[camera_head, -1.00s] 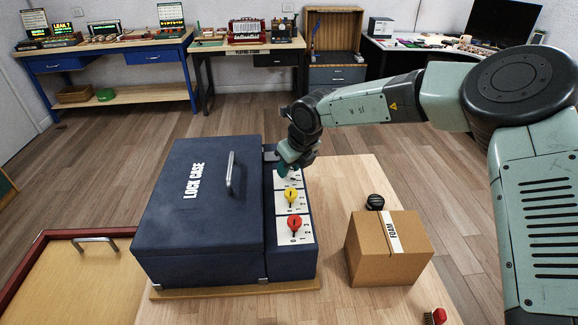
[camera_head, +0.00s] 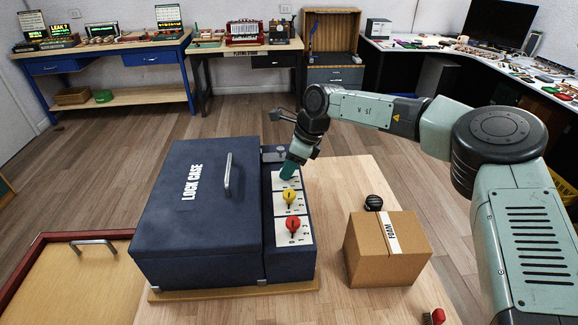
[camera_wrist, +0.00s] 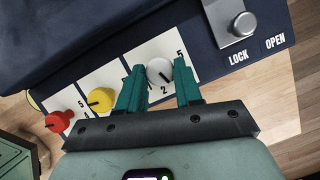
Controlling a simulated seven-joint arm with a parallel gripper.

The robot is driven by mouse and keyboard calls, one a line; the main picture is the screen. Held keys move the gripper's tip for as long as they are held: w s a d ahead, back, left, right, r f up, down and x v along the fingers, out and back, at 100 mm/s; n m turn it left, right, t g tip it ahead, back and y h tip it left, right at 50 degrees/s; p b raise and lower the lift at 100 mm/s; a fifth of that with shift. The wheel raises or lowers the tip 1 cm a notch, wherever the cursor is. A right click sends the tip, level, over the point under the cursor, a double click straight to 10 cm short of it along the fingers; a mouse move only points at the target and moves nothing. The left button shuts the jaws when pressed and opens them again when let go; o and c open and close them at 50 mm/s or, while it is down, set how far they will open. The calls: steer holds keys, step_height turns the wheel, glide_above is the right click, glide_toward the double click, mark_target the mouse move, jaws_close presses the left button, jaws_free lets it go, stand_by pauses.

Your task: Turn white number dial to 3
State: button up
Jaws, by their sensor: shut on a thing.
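The white number dial (camera_wrist: 160,72) is on the dark blue lock case (camera_head: 205,210), on the panel along its right side. In the wrist view a dark mark on the dial faces the lower right, close to a printed 2; a 5 shows to its right and other digits are hidden. My gripper (camera_wrist: 160,76) has its teal fingers on either side of the dial, shut on it. In the head view my gripper (camera_head: 288,170) covers the white dial. The yellow dial (camera_head: 289,196) and red dial (camera_head: 292,224) are nearer on the same panel.
A metal latch knob (camera_wrist: 244,23) beside LOCK and OPEN labels is just beyond the white dial. A cardboard box (camera_head: 385,255) and a black round object (camera_head: 374,203) stand to the right. A red-rimmed tray (camera_head: 60,285) is at the left.

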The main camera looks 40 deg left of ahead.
stand_by(0.5)
steer(key=o, duration=1)
steer(key=v, duration=1)
steer(key=shift+w+d+r, duration=0.1)
steer(key=shift+r, duration=0.3)
